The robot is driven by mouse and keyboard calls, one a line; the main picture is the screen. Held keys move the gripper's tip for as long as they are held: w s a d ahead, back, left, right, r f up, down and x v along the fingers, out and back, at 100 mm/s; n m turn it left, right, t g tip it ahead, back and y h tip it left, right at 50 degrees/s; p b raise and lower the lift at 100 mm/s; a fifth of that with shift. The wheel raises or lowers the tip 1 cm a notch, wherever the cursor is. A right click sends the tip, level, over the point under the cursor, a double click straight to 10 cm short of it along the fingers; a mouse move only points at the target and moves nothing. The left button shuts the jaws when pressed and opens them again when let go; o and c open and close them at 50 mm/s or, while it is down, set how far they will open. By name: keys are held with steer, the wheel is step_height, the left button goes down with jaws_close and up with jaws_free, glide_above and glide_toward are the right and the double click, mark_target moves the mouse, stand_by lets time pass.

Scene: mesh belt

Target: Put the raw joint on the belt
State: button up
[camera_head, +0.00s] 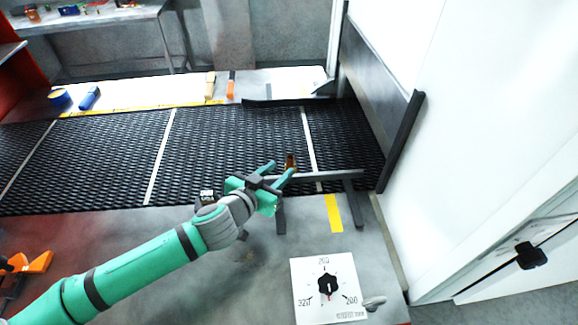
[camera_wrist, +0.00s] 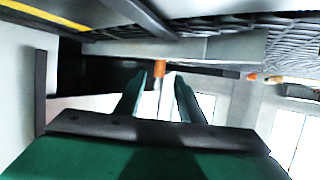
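A small copper-brown piece (camera_head: 291,161), which I take to be the raw joint, shows at the tips of my gripper (camera_head: 283,168), over the near right part of the mesh belt (camera_head: 235,135). In the wrist view the brown piece (camera_wrist: 160,67) appears between the two green fingers of my gripper (camera_wrist: 160,78). The fingers are apart, with a visible gap on each side of the piece. I cannot tell whether the piece rests on the belt or how far past the fingertips it is.
A grey bar (camera_head: 335,175) on a bracket lies along the belt's near edge beside my gripper. The dark-edged white housing (camera_head: 460,110) closes the right side. A dial plate (camera_head: 325,288) is on the near ledge. Blocks and blue items lie along the far ledge (camera_head: 150,93).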

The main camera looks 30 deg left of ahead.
steer(key=shift+v, duration=2.25)
steer(key=shift+w, duration=0.1)
